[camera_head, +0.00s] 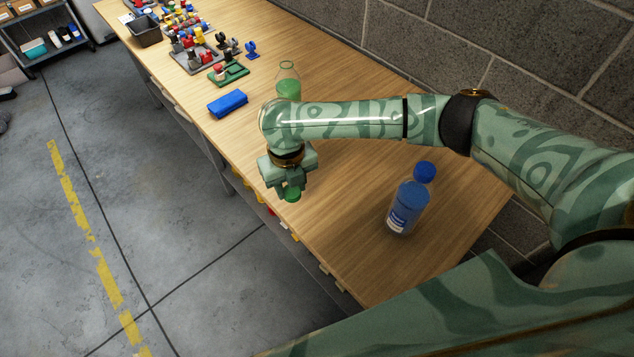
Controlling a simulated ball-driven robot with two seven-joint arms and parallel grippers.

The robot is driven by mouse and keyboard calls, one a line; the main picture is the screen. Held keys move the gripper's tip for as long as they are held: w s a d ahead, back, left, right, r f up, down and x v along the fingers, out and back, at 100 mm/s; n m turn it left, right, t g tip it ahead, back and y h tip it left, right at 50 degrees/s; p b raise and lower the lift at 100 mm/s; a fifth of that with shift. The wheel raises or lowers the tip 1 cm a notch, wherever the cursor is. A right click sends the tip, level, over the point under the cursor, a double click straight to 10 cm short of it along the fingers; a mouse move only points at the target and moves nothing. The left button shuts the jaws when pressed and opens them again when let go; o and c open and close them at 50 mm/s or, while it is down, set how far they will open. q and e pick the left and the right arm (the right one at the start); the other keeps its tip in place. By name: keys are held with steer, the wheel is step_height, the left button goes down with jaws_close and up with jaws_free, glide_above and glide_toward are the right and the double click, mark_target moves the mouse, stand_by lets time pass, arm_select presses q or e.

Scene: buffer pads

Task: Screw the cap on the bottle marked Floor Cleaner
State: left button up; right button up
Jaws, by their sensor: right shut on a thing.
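A clear bottle with green liquid (289,89) stands on the wooden table, partly hidden behind my right arm. Its top looks open and no label shows. A bottle with blue liquid (407,205) stands upright at the right, with a blue cap (425,172) on it. It has a white label whose words are too small to read. My right gripper (291,190) points down near the table's front edge, shut on a green cap (292,196). It is nearer to me than the green bottle and left of the blue one. My left gripper is out of view.
A blue case (228,104) lies on the table (340,240) beyond my gripper. Behind it are a green tray (236,77), a grey tray with several coloured parts (190,62) and a dark bin (145,31). A block wall (540,60) borders the right side.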

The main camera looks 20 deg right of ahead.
mark_target(287, 187)
steer(key=shift+a+r, duration=0.25)
steer(key=shift+a, duration=0.35)
steer(key=shift+a+r, duration=0.3)
steer(key=shift+a, duration=0.3)
steer(key=shift+a+r, duration=0.25)
steer(key=shift+a, duration=0.35)
steer(key=d+r+m, duration=0.1)
steer(key=m, duration=0.1)
steer(key=d+r+m, duration=0.1)
steer(key=m, duration=0.2)
steer(key=d+r+m, duration=0.1)
steer(key=r+m, duration=0.1)
steer(key=shift+w+m, duration=0.4)
steer(key=s+d+r+m, duration=0.1)
steer(key=d+r+m, duration=0.4)
steer(key=m, duration=0.9)
steer(key=s+d+r+m, duration=0.2)
steer(key=d+r+m, duration=0.2)
steer(key=r+m, duration=0.5)
steer(key=m, duration=0.6)
steer(key=shift+d+r, duration=0.25)
steer(key=shift+d, duration=0.15)
